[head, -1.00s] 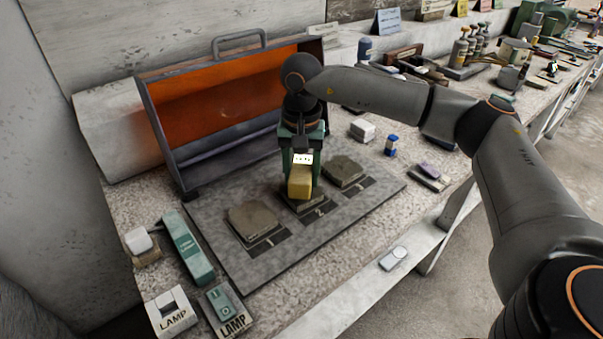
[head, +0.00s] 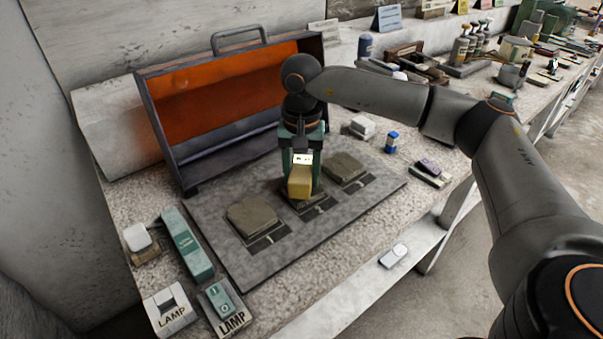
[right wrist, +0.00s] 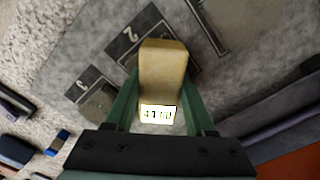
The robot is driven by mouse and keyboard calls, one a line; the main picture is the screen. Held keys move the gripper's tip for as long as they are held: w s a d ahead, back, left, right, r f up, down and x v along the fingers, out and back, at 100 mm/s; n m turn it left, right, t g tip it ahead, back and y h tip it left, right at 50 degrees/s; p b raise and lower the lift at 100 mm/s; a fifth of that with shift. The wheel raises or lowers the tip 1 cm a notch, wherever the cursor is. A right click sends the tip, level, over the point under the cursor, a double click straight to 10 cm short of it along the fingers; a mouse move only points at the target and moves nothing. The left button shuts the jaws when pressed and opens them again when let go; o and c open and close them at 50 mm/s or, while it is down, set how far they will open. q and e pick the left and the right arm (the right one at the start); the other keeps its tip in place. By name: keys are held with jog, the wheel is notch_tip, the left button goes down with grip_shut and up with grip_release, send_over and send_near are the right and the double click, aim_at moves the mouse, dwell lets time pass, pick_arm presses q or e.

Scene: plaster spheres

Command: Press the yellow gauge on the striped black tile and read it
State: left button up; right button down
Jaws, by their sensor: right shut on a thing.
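The yellow gauge (head: 300,182) is a small upright block with a lit white display (right wrist: 157,114). My right gripper (head: 301,165) is shut on it, its green fingers on either side. The gauge also shows in the right wrist view (right wrist: 162,70). It stands over the middle slab (head: 302,204), by the label 2, and its lower end appears to touch it. The slab is mostly hidden and looks grey-brown; I make out no stripes on it. The display shows dark digits, too small to read surely. My left gripper is out of view.
Similar slabs lie left (head: 252,216) and right (head: 345,167) on the grey board (head: 225,258). An open orange-lined box (head: 205,105) stands behind. A green device (head: 188,245) and lamp switches (head: 222,302) are at front left. A blue-capped bottle (head: 392,142) stands right.

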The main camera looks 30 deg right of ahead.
jog(key=shift+f, duration=0.1)
dwell(0.3)
jog(key=shift+r+p, duration=2.7)
jog(key=shift+r, duration=0.85)
